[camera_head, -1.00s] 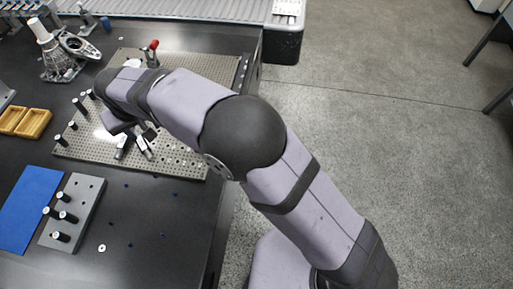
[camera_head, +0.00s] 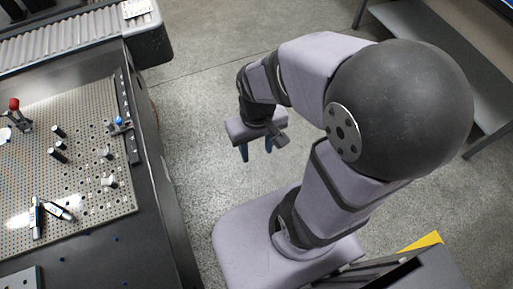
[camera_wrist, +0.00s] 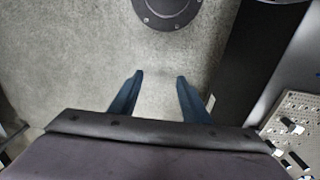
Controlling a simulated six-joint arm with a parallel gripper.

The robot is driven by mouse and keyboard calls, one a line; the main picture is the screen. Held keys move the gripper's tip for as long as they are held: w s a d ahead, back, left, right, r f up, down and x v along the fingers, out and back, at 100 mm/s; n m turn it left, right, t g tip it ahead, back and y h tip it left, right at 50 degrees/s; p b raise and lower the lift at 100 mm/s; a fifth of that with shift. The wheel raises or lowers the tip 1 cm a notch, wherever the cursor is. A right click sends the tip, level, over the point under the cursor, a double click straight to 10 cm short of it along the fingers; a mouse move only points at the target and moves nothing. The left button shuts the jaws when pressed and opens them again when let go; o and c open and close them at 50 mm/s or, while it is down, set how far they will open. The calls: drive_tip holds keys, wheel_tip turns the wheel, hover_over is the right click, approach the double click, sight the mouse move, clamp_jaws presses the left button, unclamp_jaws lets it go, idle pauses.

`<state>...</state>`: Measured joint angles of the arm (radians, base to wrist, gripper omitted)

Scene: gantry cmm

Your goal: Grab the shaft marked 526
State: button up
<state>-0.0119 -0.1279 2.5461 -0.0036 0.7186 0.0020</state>
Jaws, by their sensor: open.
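Two shaft-like pieces lie near the front edge of the perforated plate (camera_head: 85,200) in the head view: one is upright in the picture (camera_head: 35,218), the other is slanted (camera_head: 58,210). Their markings are too small to read, so I cannot tell which is 526. My gripper (camera_head: 256,154) hangs over the grey floor, well right of the plate and the table. In the wrist view its two blue fingers (camera_wrist: 159,78) are apart with nothing between them.
Several dark and metallic pegs stand on the plate, with a red-knobbed clamp (camera_head: 15,108) at the left and a blue-knobbed fitting (camera_head: 119,123) at the right. A roller conveyor (camera_head: 60,38) runs behind. The floor (camera_head: 205,90) beside the table is clear.

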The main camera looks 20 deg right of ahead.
drive_tip(key=shift+s+d, duration=0.15)
drive_tip(key=shift+s, duration=0.1)
drive_tip(key=shift+c, duration=1.1)
drive_tip(key=shift+w, duration=0.1)
